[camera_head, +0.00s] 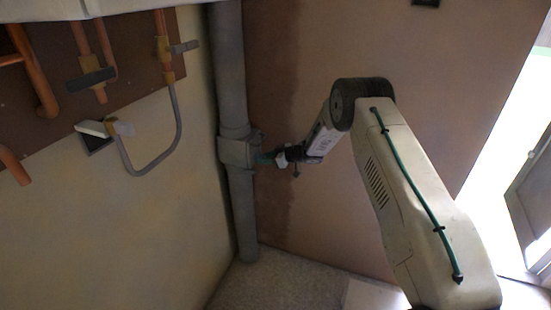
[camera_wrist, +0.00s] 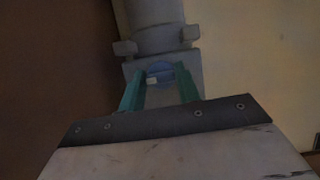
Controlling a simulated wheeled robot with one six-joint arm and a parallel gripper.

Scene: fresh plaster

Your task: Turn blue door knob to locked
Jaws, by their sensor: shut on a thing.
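A small round blue knob (camera_wrist: 161,68) sits on a grey box-like fitting on the pipe (camera_wrist: 153,38). A small pale mark shows on its lower left part. My gripper's two green fingers (camera_wrist: 159,73) stand one on each side of the knob and are shut on it. In the head view my gripper (camera_head: 266,158) reaches the right side of the grey fitting (camera_head: 236,151). The knob is hidden there. I cannot tell from the pale mark whether the knob stands at locked.
A thick grey pipe (camera_head: 229,70) runs down the wall corner to the floor. Copper pipes (camera_head: 90,60) and a bent grey hose (camera_head: 178,128) are on the left wall. A doorway (camera_head: 510,150) is at the far right.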

